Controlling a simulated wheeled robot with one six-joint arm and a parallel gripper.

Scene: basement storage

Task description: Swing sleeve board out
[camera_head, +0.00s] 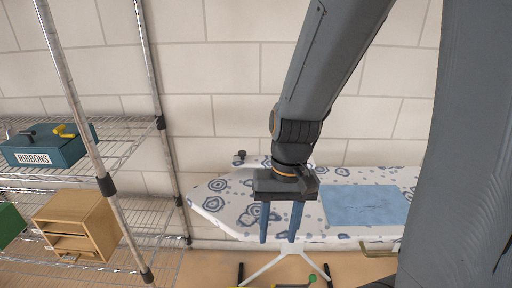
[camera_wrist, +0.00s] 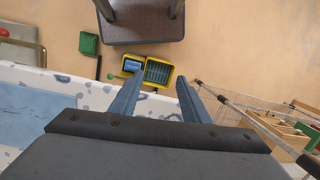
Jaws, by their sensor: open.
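The ironing board (camera_head: 220,205) has a white cover with blue ring patterns and stands along the wall; its edge also shows in the wrist view (camera_wrist: 88,95). At its back edge a dark knob (camera_head: 240,157) sits beside a pale strip, partly behind my gripper; this may be the sleeve board, but I cannot tell. My gripper (camera_head: 279,236) points down in front of the board's left half, its two blue fingers apart and nothing between them. In the wrist view my gripper (camera_wrist: 160,80) reaches past the board's edge over the floor.
A flat blue cloth (camera_head: 365,206) lies on the board's right part. A wire shelf rack (camera_head: 90,160) on the left holds a blue RIBBONS bin (camera_head: 45,146) and a wooden box (camera_head: 75,222). A yellow-edged tray (camera_wrist: 157,71) and a green dustpan (camera_wrist: 89,43) are on the floor.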

